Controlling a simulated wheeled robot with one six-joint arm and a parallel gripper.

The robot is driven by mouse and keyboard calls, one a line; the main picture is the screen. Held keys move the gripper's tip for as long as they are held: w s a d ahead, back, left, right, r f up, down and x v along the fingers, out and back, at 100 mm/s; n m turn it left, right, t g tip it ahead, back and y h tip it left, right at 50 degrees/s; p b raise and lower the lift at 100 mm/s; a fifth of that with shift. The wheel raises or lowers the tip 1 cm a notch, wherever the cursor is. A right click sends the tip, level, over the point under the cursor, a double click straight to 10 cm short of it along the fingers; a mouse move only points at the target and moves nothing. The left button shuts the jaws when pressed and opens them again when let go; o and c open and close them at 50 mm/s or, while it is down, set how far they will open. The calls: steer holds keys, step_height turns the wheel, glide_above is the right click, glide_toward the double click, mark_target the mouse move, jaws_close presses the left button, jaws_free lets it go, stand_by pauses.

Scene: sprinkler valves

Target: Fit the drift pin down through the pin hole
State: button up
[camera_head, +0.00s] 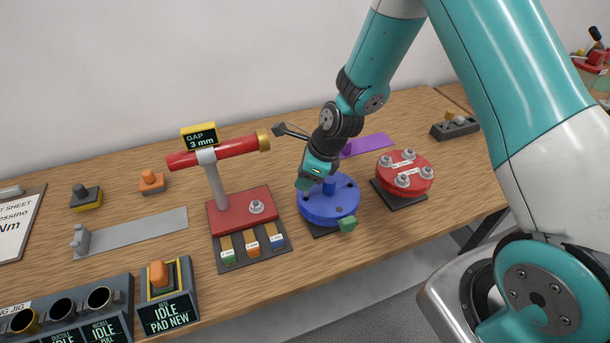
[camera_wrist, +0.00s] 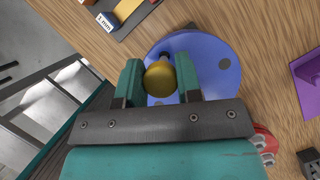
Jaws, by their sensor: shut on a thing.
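My gripper (camera_wrist: 159,82) is shut on the drift pin (camera_wrist: 160,76), whose round gold head shows between the two teal fingers in the wrist view. The pin's shank is mostly hidden below the head. In the head view my gripper (camera_head: 306,183) is over the left part of the blue round flange (camera_head: 329,208), and the pin is hidden there. The flange (camera_wrist: 205,50) has several dark holes and a blue post in its middle. I cannot tell which hole is the pin hole, or whether the pin's tip is in one.
A red gap stand (camera_head: 240,210) stands close on the left, with coloured shims in front. A red bolted flange (camera_head: 404,174) is on the right, and a purple strip (camera_head: 366,145) lies behind.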

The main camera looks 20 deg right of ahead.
mark_target(305, 194)
steer(key=shift+f+b, duration=1.6)
steer(key=shift+f, duration=0.85)
steer(key=o, duration=1)
steer(key=b+v, duration=0.2)
steer(key=v, duration=1.5)
steer(key=shift+r, duration=0.25)
